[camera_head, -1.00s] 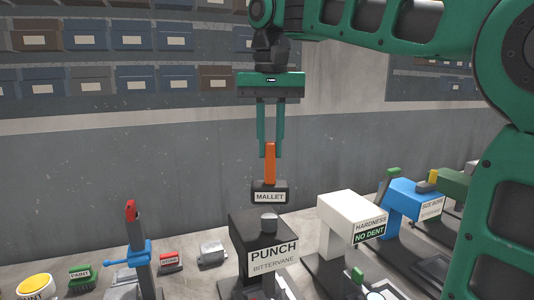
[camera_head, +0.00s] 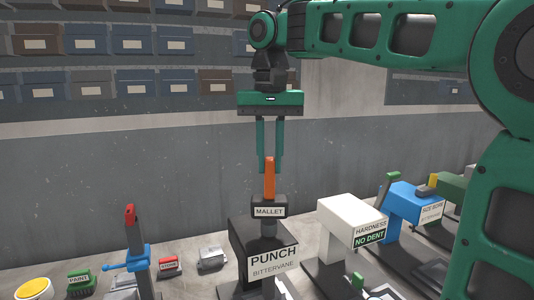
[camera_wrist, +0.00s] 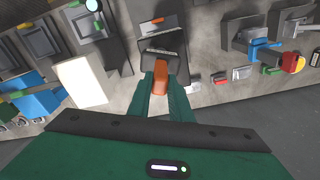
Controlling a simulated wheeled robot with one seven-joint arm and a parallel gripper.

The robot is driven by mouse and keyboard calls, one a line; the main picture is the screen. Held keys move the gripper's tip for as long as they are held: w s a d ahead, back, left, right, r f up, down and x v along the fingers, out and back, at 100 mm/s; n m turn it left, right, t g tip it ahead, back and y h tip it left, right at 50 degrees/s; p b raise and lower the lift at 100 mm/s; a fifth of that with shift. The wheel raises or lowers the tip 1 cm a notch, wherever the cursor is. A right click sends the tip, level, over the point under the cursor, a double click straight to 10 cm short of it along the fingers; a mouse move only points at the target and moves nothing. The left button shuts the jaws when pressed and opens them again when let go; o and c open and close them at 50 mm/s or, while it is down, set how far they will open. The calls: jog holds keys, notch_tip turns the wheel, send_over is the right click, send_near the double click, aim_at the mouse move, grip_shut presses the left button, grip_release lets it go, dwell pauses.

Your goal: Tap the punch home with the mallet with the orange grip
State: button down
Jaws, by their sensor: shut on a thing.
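The mallet (camera_head: 269,208) has a dark head with a MALLET label and an upright orange grip (camera_head: 269,178). My gripper (camera_head: 269,168) is shut on the top of the orange grip; the grip also shows between the fingers in the wrist view (camera_wrist: 155,78). How far the punch stands in the block is partly hidden by the mallet head.
Right of the block stand a white HARDNESS tester (camera_head: 345,218) reading NO DENT and a blue machine (camera_head: 410,205). Left are a grey metal casting (camera_head: 212,258), a red STONE block (camera_head: 169,265), a blue-and-grey clamp stand (camera_head: 135,255), a green PAINT brush (camera_head: 80,280) and a yellow-topped pot (camera_head: 35,289).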

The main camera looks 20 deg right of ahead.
jog(key=shift+w+f, duration=0.15)
jog(key=shift+f, duration=1.05)
jog(key=shift+r, duration=0.25)
jog(key=shift+s+a+r, duration=0.1)
jog(key=shift+s+r, duration=0.05)
jog(key=shift+r, duration=0.75)
jog(key=shift+s+r, duration=0.1)
jog(key=shift+r, duration=1.25)
jog(key=shift+r, duration=2.5)
jog(key=shift+s, duration=0.15)
